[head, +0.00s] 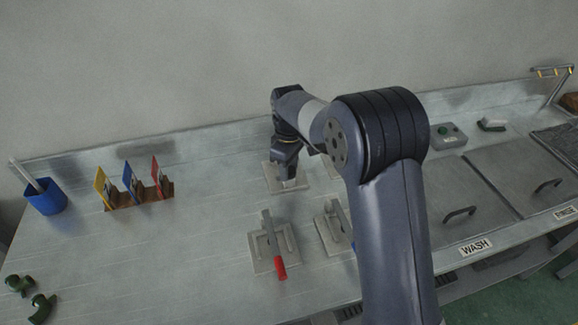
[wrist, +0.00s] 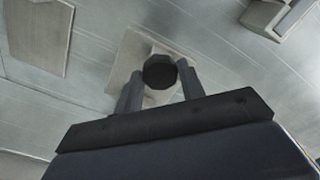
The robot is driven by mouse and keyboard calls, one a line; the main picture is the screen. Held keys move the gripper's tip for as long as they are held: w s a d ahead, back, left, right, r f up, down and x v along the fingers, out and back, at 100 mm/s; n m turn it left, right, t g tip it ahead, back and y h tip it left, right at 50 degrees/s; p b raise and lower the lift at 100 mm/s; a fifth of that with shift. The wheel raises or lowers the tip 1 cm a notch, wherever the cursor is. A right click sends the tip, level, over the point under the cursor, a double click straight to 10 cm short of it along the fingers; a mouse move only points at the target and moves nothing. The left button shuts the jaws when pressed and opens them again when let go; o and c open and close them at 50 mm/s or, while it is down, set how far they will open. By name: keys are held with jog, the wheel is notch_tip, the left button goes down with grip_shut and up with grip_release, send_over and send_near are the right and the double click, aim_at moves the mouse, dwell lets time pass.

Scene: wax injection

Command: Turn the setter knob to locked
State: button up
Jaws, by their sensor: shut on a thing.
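The setter knob (wrist: 159,70) is a dark, round-looking knob on a pale square plate (wrist: 122,62) in the wrist view. My gripper (wrist: 160,82) has its two fingers on either side of the knob and is shut on it. In the head view my gripper (head: 288,176) points down over the pale plate (head: 302,184) near the back of the bench. The knob itself is hidden there behind the gripper. I cannot read any locked mark or the knob's angle.
A fixture with a red handle (head: 280,268) and a similar fixture (head: 328,232) stand in front. A card rack (head: 150,192), a blue cup (head: 46,198) and green parts (head: 40,306) are at left. Lidded basins (head: 480,190) and a button box (head: 447,138) are at right.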

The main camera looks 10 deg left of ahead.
jog(key=shift+m, duration=0.3)
jog(key=m, duration=0.4)
jog(key=shift+p, duration=0.4)
jog(key=m, duration=0.4)
jog(key=shift+m, duration=0.4)
jog(key=m, duration=0.4)
jog(key=shift+m+p, duration=0.3)
jog(key=shift+m, duration=2)
jog(key=o, duration=1)
